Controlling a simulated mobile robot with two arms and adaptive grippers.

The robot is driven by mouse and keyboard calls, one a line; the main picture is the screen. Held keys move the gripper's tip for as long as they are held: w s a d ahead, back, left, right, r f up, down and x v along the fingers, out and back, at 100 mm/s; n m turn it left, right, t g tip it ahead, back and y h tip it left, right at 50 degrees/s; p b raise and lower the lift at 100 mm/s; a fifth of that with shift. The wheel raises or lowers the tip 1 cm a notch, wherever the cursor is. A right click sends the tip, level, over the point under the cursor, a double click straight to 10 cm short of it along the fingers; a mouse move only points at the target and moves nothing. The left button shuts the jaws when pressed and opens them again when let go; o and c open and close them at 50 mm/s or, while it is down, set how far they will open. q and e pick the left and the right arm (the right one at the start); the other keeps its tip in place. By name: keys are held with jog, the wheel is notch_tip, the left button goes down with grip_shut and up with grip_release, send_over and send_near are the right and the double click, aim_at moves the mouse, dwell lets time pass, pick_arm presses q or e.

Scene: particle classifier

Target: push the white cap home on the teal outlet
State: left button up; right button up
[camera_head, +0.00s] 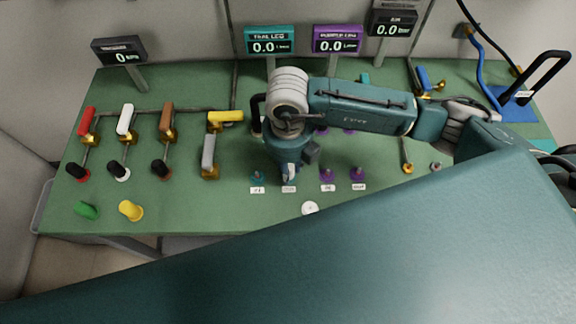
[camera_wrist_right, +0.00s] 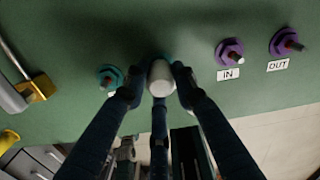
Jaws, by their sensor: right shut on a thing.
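My right gripper (camera_head: 289,176) reaches down to the green panel. In the right wrist view its fingers (camera_wrist_right: 159,88) are closed around the white cap (camera_wrist_right: 160,75). The cap is in line with the teal outlet (camera_wrist_right: 165,57), whose teal rim shows just behind the cap's far end. The cap hides most of the outlet, and I cannot tell how far on it sits. In the head view the gripper covers the cap and outlet, above a small white label (camera_head: 289,189). My left gripper is not in view.
A bare teal fitting (camera_wrist_right: 110,77) sits left of the cap, and purple fittings (camera_wrist_right: 229,52) sit to its right. A round white piece (camera_head: 310,208) is near the panel's front edge. Green (camera_head: 86,210) and yellow (camera_head: 131,210) caps are at left, below several valve handles.

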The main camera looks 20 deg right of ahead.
jog(key=o, duration=1.1)
notch_tip(320, 180, up, 12)
jog(key=shift+f, duration=0.1)
